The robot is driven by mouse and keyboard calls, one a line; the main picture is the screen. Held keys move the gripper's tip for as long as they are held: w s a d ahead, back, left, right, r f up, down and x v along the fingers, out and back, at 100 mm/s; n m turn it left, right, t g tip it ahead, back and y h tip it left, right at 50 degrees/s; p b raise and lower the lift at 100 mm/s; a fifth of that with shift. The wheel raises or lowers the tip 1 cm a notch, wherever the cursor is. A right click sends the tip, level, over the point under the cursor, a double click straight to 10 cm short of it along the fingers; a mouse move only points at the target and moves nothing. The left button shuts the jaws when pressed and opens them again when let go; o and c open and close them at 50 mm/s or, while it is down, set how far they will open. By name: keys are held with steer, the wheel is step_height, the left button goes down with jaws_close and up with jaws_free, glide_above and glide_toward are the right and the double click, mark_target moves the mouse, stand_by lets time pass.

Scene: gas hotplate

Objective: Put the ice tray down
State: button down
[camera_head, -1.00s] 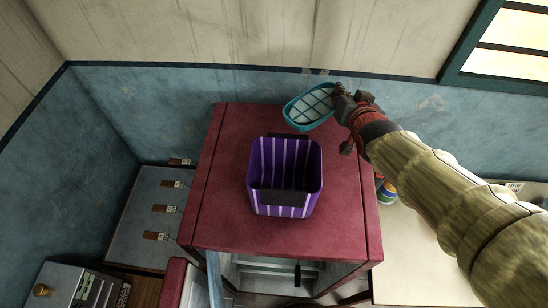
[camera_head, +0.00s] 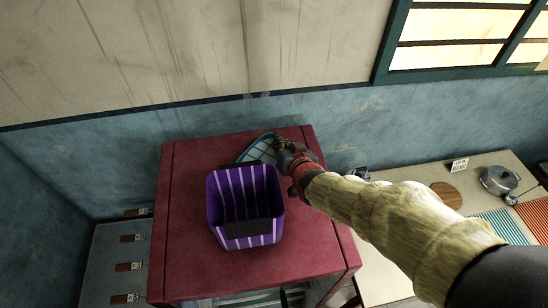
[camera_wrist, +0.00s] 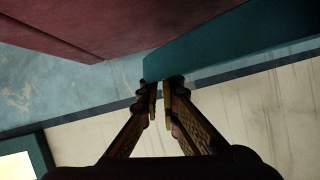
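The ice tray (camera_head: 259,150) is teal with a pale grid. In the head view it is behind the purple basket, over the back part of the red fridge top (camera_head: 188,215). The basket and my gripper partly hide it. My gripper (camera_head: 281,143) is at the tray's right end. In the wrist view my gripper (camera_wrist: 161,88) has its fingers close together at the edge of the teal tray (camera_wrist: 230,40), shut on it. I cannot tell whether the tray touches the fridge top.
The purple striped basket (camera_head: 246,207) stands on the fridge top, close in front of the tray. A blue wall (camera_head: 120,150) is behind. A counter with a pot (camera_head: 499,181) and a round wooden board (camera_head: 446,195) is at the right. The fridge top's front left is clear.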

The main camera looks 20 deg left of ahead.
steer(key=shift+f, duration=2.15)
steer(key=shift+f, duration=0.1)
steer(key=c, duration=2)
jaws_free()
steer(key=shift+c, duration=0.2)
steer(key=shift+s+d+r, duration=0.15)
steer(key=shift+s+r, duration=0.05)
steer(key=v, duration=1.1)
steer(key=shift+s+d, duration=0.2)
steer(key=shift+d, duration=0.05)
